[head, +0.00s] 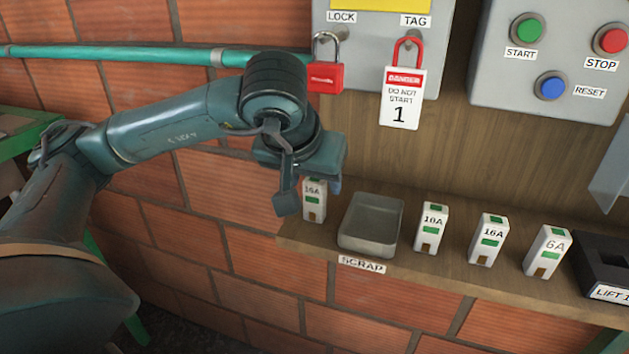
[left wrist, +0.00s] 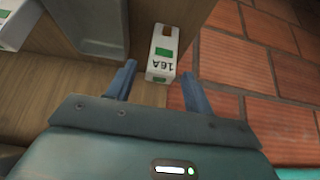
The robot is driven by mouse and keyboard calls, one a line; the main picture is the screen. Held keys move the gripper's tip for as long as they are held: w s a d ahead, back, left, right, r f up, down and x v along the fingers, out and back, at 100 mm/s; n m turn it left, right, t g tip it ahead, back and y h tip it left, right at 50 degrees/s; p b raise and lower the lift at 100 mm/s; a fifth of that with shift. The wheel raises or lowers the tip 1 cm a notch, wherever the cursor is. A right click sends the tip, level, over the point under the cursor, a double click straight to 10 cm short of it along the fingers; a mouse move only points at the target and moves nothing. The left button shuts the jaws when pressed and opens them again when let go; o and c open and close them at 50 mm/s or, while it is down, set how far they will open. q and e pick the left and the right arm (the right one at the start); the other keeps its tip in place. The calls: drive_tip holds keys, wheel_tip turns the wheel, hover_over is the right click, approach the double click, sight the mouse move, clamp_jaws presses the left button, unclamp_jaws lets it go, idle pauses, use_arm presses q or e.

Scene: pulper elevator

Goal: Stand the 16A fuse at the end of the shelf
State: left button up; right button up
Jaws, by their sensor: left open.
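A white 16A fuse (head: 314,207) with a green patch stands upright at the left end of the wooden shelf, left of the scrap tray. It also shows in the left wrist view (left wrist: 162,54), close to the shelf's end edge. My left gripper (head: 306,192) is open at this fuse and partly covers it in the head view. In the left wrist view its two fingertips (left wrist: 157,72) are apart, one on each side of the fuse's near end, with gaps visible. A second 16A fuse (head: 488,240) stands farther right on the shelf. My right gripper is not in view.
The grey scrap tray (head: 349,242) sits just right of the end fuse. A 10A fuse (head: 431,229), a 6A fuse (head: 547,252) and a black lift holder (head: 606,271) stand farther right. A red padlock (head: 325,78) and danger tag (head: 401,105) hang above the shelf.

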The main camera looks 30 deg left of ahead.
use_arm(q)
drive_tip(key=v, duration=1)
drive_tip(key=shift+p, duration=0.4)
